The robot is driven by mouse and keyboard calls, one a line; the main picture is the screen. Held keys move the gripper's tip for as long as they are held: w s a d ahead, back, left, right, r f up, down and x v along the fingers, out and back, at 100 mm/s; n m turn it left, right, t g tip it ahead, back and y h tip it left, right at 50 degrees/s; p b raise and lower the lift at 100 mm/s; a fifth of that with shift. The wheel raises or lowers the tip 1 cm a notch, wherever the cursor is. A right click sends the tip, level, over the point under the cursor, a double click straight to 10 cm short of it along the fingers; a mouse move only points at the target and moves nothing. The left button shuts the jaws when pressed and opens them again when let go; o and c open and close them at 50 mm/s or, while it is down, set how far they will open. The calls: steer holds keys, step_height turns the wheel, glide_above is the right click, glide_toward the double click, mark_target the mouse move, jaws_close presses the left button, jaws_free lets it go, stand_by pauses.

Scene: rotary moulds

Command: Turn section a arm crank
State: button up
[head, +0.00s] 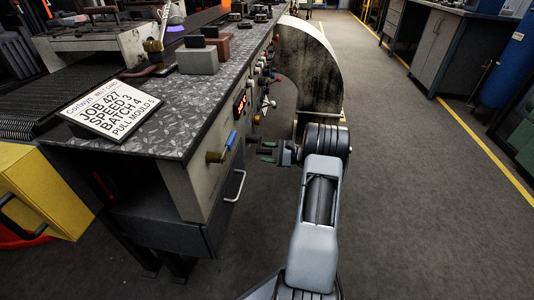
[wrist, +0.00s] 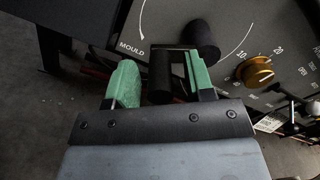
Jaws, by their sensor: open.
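The crank shows in the wrist view as a dark round hub (wrist: 203,38) and a dark cylindrical handle (wrist: 160,72) on the panel marked MOULD. A white arc is printed around the hub. My gripper (wrist: 160,64) has its two green-padded fingers apart, one on each side of the handle. The handle stands between them, with a visible gap at least on the left. In the head view my gripper (head: 268,152) is beside the front of the machine cabinet, at the panel's side. The crank is small and dark there, and partly hidden by my gripper.
An orange-brass numbered dial (wrist: 255,72) sits right of the hub, with other knobs beyond. A job card (head: 112,106) stands on the bench top. The floor at right is clear.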

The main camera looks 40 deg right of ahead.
steer(key=p+v, duration=0.3)
steer(key=v, duration=1.1)
steer(key=shift+a, duration=0.1)
stand_by(0.5)
